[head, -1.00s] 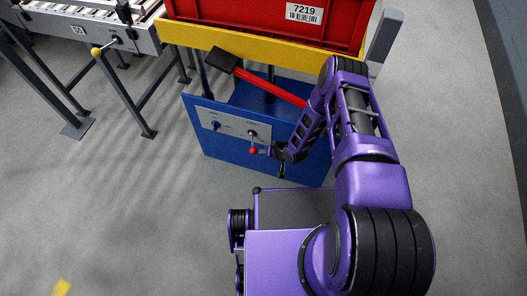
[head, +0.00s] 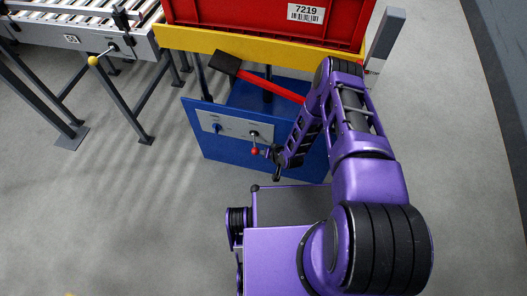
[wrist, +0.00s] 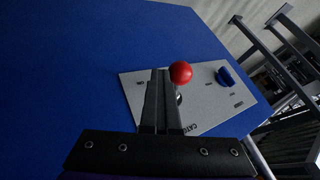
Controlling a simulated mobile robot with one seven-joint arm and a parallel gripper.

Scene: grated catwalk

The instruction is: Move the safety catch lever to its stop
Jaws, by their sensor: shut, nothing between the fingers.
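The safety catch lever is a short rod with a red ball end (head: 255,152), on a grey plate (head: 232,124) on the blue cabinet's front. In the head view it hangs down from its pivot. The red ball also shows in the wrist view (wrist: 181,73), just right of my fingertips. The plate's lettering there is partly hidden, with "CATC" readable. My gripper (head: 267,153) is shut and empty, close to the right of the ball. In the wrist view its fingers (wrist: 161,73) are together and overlap the plate. I cannot tell whether they touch the lever.
A blue knob (head: 217,127) sits on the same plate, left of the lever. A roller conveyor (head: 70,33) stands at left.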

